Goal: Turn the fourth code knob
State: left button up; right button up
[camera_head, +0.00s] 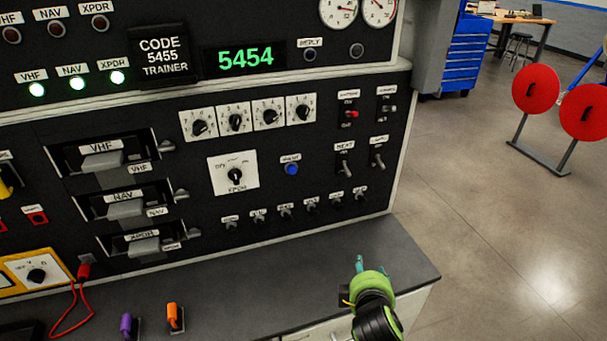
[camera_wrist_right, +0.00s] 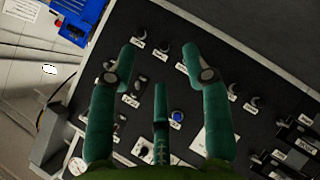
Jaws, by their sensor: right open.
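The fourth code knob (camera_head: 301,110) is the rightmost of a row of black knobs on white dial plates. A dark knob on a white plate at the bottom of the right wrist view (camera_wrist_right: 143,148) looks like it, partly covered by my gripper. The green display (camera_head: 245,57) reads 5454. The sign (camera_head: 163,55) reads CODE 5455 TRAINER. My right gripper (camera_head: 361,265) is at the right end of the counter, below and right of the knob and apart from it. Its teal fingers (camera_wrist_right: 160,52) are spread and empty. My left gripper is not in view.
Toggle switches (camera_head: 346,168) and a blue button (camera_head: 291,169) sit below the code knobs. The grey counter (camera_head: 330,270) juts out below the panel. Purple (camera_head: 126,325) and orange (camera_head: 173,316) items stand on it.

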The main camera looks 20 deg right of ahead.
jog(key=w+r+n+t+h, duration=0.2)
jog(key=w+r+n+t, duration=0.4)
jog(key=w+r, duration=0.5)
jog(key=n+t+y, duration=0.4)
jog(key=n+t, duration=0.1)
jog(key=n, duration=1.1)
send_near(303, 116)
jog(key=w, duration=0.3)
jog(key=shift+y, duration=0.4)
jog(key=x, duration=0.3)
jog(key=b+x, duration=0.1)
jog(key=x, duration=0.1)
jog(key=shift+w+d+r, duration=0.1)
jog(key=shift+d+r, duration=0.3)
jog(key=shift+r, duration=0.05)
jog(key=shift+w+r, duration=0.25)
jog(key=shift+w, duration=0.3)
jog(key=shift+d, duration=0.1)
grip_shut()
